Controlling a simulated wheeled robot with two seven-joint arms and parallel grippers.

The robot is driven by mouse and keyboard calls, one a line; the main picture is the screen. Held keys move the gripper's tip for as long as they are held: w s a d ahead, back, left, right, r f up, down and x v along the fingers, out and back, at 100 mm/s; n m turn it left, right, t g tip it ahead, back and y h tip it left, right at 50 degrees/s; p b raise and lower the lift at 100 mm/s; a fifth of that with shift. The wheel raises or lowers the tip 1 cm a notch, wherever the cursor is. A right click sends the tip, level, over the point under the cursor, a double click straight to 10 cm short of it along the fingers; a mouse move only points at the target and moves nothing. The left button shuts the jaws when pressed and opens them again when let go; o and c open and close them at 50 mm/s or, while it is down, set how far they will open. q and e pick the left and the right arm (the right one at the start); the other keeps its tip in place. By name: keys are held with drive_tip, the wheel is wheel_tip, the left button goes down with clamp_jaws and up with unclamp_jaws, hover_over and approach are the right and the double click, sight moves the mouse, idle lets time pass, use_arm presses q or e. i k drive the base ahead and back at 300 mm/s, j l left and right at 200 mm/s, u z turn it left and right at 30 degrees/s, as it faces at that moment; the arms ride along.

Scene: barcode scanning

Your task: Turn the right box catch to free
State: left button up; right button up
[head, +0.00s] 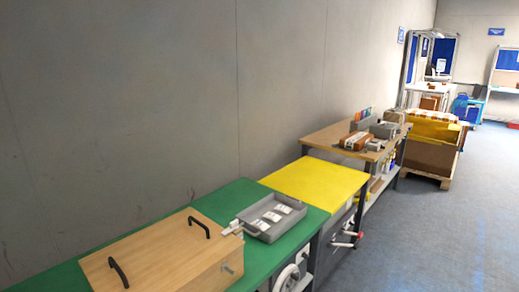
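A wooden box (165,250) with two black handles on its top sits on the green table top (235,203) at the lower left in the head view. A small grey metal catch or peg (229,268) sticks out from the box's near face, close to its right end. Its exact turn is too small to tell. The left part of the box's near face is cut off by the picture's bottom edge, so any other catch there is hidden. Neither of my grippers is in view.
A grey tray (247,220) with several white items stands right of the box. A yellow table top (318,178) and a wooden bench (340,135) with goods follow farther right. The floor (430,240) at right is clear.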

sight(234, 225)
drive_tip(key=i+l, duration=0.65)
drive_tip(key=i, duration=0.15)
